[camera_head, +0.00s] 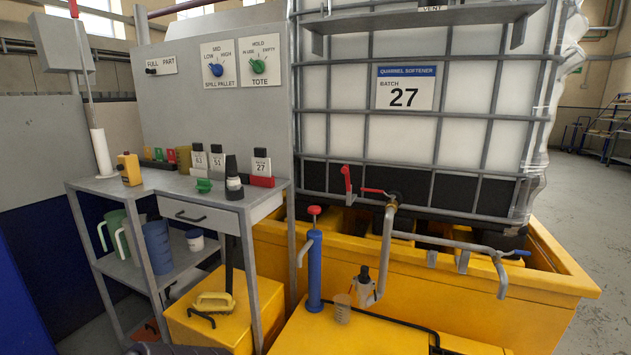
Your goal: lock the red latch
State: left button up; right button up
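A red upright lever (347,180) stands on the front of the caged tote, left of the outlet pipe, and looks like the red latch. Its top is a thicker red piece and its lower end goes down near the yellow tub's rim. A second, slimmer red handle (375,191) lies nearly level beside it, at the brass-coloured valve (395,197) on top of the pipe. I cannot tell from this view whether the latch is locked. Neither of my grippers can be made out, and nothing touches the red parts.
The white tote (460,140) sits in a yellow spill tub (470,300). A pipe with a blue lever (517,252) runs right. A grey bench (140,183) is left.

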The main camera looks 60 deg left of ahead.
aim_at(345, 168)
jog(key=u, duration=1.6)
